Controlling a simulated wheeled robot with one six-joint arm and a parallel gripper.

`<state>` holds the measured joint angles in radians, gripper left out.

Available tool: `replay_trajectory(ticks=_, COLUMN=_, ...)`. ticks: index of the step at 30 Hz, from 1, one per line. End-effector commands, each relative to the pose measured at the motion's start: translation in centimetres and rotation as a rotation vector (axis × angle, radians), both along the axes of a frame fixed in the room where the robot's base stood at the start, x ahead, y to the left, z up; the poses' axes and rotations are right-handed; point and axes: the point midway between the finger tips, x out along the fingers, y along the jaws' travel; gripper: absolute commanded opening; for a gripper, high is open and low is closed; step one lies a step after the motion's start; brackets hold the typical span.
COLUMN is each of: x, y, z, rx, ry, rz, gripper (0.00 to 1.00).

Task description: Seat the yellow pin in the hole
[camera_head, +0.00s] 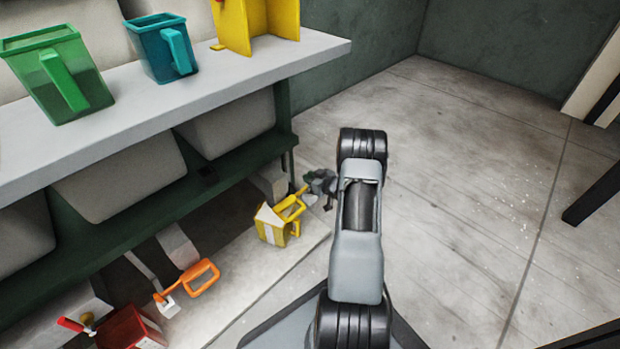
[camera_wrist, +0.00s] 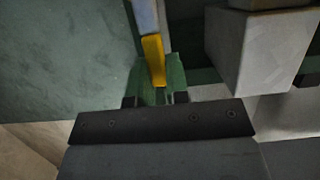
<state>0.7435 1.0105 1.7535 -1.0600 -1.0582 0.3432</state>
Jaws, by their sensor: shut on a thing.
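My gripper (camera_wrist: 156,99) is shut on a yellow bar, which looks like the yellow pin (camera_wrist: 153,60). In the wrist view the bar rises from between the fingertips, with a pale grey-blue part above it. In the head view my gripper (camera_head: 320,186) is small and dark, left of my arm near the shelf's end post. A thin yellow piece (camera_head: 301,191) beside it may be the pin. Just below stands a yellow block (camera_head: 272,228) with a pale front and a yellow loop handle (camera_head: 290,209). I cannot make out the hole in either view.
An orange loop handle (camera_head: 202,277) and a red box (camera_head: 128,328) sit further left at floor level. Above, a grey shelf (camera_head: 205,95) carries a green jug (camera_head: 60,80), a teal jug (camera_head: 162,48) and a yellow stand (camera_head: 235,25).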

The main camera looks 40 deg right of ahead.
Motion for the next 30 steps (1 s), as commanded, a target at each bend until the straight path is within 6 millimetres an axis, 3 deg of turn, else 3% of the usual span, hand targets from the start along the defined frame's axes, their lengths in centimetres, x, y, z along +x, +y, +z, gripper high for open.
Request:
replay_trajectory(ticks=29, x=0.0, y=0.0, z=-2.5, rx=0.0, ry=-0.001, rz=0.0, gripper=0.0)
replay_trajectory(ticks=30, x=0.0, y=0.0, z=-2.4, rx=0.0, ry=-0.001, rz=0.0, gripper=0.19)
